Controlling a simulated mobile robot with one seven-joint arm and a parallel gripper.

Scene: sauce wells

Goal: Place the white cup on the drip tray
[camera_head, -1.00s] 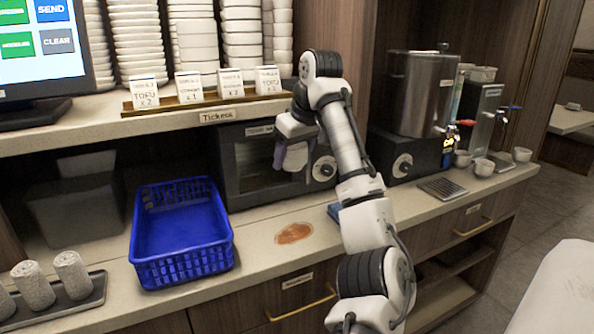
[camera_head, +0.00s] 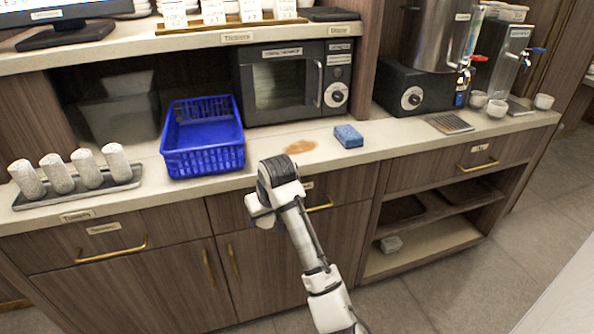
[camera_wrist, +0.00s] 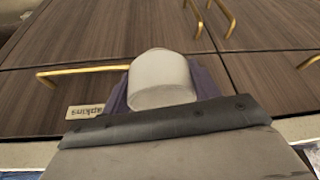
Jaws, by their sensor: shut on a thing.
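My gripper (camera_wrist: 160,92) is shut on a white cup (camera_wrist: 160,72), which sits between its purple fingers in the wrist view. In the head view the arm's end is low, in front of the cabinet drawers and short of the counter edge; the fingers and held cup are hidden there. A dark grated drip tray (camera_head: 449,123) lies on the right of the counter, in front of the black base of the steel urn. It is bare and well to the right of my gripper. Other white cups (camera_head: 497,107) stand farther right by the dispenser.
A microwave (camera_head: 290,82) and urn (camera_head: 440,40) stand behind. Counter between sponge and drip tray is clear.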

